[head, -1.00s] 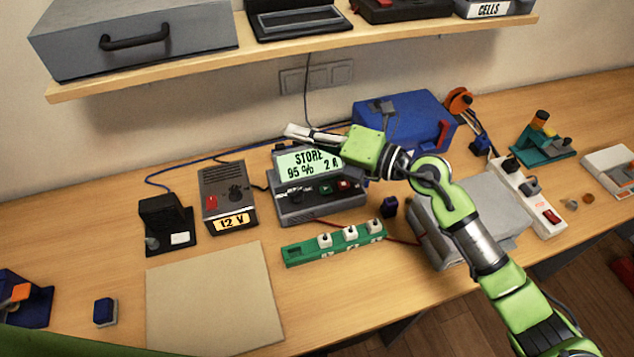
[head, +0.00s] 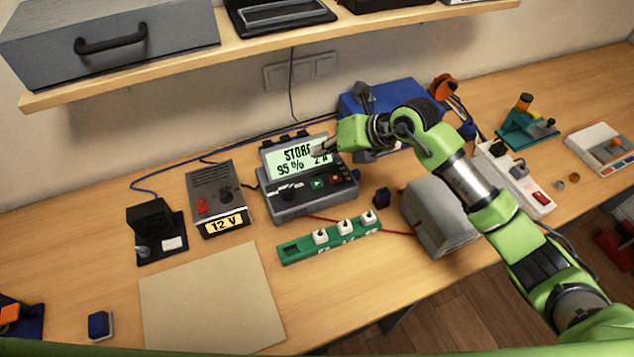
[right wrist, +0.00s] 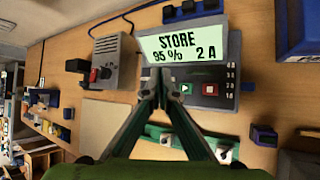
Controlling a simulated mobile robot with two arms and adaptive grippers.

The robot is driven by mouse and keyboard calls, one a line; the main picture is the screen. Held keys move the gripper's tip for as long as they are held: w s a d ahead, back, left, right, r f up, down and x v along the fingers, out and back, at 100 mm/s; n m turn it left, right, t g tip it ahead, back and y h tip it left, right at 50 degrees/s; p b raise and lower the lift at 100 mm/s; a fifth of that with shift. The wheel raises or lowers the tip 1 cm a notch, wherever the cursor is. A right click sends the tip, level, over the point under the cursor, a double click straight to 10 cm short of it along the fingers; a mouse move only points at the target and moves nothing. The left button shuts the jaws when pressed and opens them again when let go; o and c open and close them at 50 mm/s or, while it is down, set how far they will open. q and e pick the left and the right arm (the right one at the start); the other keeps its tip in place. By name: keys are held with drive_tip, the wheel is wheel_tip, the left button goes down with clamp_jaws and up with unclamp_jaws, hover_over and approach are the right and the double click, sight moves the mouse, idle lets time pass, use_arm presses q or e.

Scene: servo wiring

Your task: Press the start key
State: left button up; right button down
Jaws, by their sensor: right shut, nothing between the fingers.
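The grey charger (head: 290,210) stands on the bench, its lit screen (head: 285,160) reading STORE, 95 %, 2 A. Its green key with a white triangle (head: 319,183) sits below the screen, beside a red key (head: 336,180). Both the green key (right wrist: 186,88) and the red key (right wrist: 210,89) show in the right wrist view. My right gripper (head: 318,152) is shut and empty, in front of the screen's right part. In the right wrist view its fingertips (right wrist: 162,72) appear left of the green key, apparently apart from it. My left gripper is out of view.
A 12 V supply (head: 216,200) stands left of the charger. A green socket strip (head: 295,249) with white plugs lies in front. A shelf (head: 230,62) overhangs the back.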

drive_tip(key=b, duration=0.6)
approach(313, 181)
drive_tip(key=shift+w+a+f, duration=0.45)
drive_tip(key=shift+a+f, duration=0.05)
drive_tip(key=shift+a, duration=0.2)
drive_tip(key=shift+w+a+f, duration=0.45)
drive_tip(key=shift+a, duration=0.3)
drive_tip(key=shift+w+a+f, duration=0.5)
drive_tip(key=shift+a, duration=0.2)
drive_tip(key=shift+f, duration=0.15)
drive_tip(key=shift+f, duration=0.25)
drive_tip(key=shift+f+b, duration=0.6)
drive_tip(key=shift+r, duration=0.1)
drive_tip(key=shift+r+p, duration=0.7)
drive_tip(key=shift+r, duration=0.2)
drive_tip(key=shift+r+p, duration=1.85)
drive_tip(key=shift+r, duration=0.7)
